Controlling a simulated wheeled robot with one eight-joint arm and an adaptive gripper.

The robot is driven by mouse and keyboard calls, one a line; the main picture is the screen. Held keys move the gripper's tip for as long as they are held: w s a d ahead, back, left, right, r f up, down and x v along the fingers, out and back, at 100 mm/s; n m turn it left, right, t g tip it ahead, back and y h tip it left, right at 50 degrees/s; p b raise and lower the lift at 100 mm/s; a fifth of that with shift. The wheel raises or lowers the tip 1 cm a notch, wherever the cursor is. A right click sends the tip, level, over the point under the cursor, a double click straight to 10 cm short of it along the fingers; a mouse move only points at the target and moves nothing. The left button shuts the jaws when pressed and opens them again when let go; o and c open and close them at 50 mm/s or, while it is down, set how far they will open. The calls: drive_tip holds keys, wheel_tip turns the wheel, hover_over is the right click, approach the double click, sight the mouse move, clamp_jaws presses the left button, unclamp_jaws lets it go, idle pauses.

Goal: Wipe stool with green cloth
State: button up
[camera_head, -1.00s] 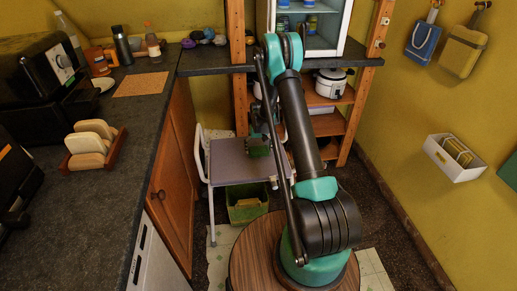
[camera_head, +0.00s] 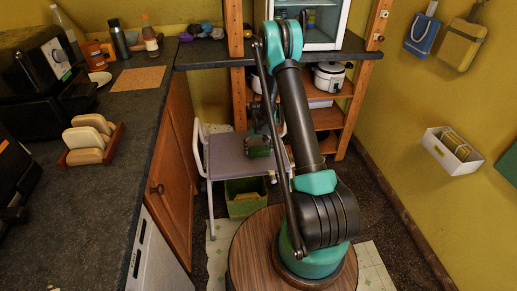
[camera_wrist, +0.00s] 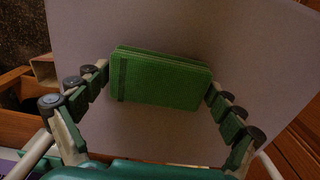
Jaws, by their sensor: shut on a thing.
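The stool (camera_head: 226,165) has a grey-mauve seat and pale metal legs, and stands beyond my base beside the wooden cabinet. Its seat also fills much of the wrist view (camera_wrist: 250,60). The green cloth (camera_wrist: 160,80) is a folded, layered block with a dark stripe near its left end. My gripper (camera_wrist: 160,82) is shut on the cloth, one finger at each end. In the head view the cloth (camera_head: 258,151) is a small green patch at the seat's right part, partly hidden by my gripper and arm. Whether it touches the seat is unclear.
A green bin (camera_head: 243,197) stands under the stool. The dark counter (camera_head: 105,165) and wooden cabinet (camera_head: 170,180) bound the left. A wooden shelf (camera_head: 329,118) with a white cooker (camera_head: 330,77) stands behind. The yellow wall is at right.

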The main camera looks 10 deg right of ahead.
sight(260, 158)
drive_tip(key=shift+s, duration=1.55)
drive_tip(key=shift+r, duration=0.2)
wheel_tip(260, 158, up, 7)
drive_tip(key=shift+f, duration=0.15)
drive_tip(key=s+d+r, duration=0.3)
drive_tip(key=s+r, duration=0.2)
drive_tip(key=r, duration=0.3)
drive_tip(key=shift+d+r, duration=0.25)
drive_tip(key=shift+d, duration=0.15)
drive_tip(key=shift+w, duration=0.1)
